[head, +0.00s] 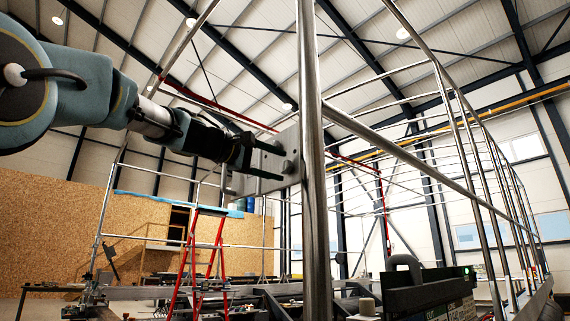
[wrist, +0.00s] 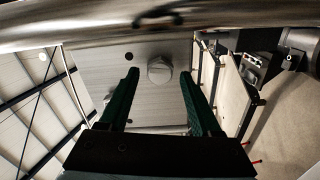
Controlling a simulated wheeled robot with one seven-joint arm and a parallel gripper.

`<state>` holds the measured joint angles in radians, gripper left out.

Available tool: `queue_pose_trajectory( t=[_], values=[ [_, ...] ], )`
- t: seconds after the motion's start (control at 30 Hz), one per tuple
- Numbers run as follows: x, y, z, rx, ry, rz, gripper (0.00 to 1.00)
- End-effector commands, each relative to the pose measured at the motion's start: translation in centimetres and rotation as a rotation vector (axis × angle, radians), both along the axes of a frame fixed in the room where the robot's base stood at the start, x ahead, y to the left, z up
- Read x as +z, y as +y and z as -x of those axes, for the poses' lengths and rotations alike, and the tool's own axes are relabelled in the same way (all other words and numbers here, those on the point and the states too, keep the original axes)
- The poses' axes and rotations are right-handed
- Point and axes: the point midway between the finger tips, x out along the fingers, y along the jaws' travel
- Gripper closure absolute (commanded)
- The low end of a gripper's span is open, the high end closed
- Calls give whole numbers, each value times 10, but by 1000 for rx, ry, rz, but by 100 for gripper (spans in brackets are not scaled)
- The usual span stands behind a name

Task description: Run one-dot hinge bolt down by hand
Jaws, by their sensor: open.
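A pale metal plate (wrist: 145,105) fills the middle of the wrist view. In the head view my gripper (head: 283,164) reaches from the left to the same plate (head: 290,138), just behind a vertical steel post. How far the bolt is run in cannot be seen.
The upright steel post (head: 312,200) stands right in front of the plate, and a rail slants from it to the right. Railings surround the area. A red stepladder (head: 197,262) stands behind. A dark box with a handle (head: 430,296) is at lower right.

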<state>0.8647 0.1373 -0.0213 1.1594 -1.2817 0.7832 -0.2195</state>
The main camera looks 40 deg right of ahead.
Motion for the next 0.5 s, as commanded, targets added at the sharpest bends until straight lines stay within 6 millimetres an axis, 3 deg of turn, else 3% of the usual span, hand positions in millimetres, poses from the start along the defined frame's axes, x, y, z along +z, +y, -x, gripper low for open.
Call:
queue_pose_trajectory(
  t=[0.5],
  values=[
    [0, -10, 1, 0, 2, 0, 35]
  ],
)
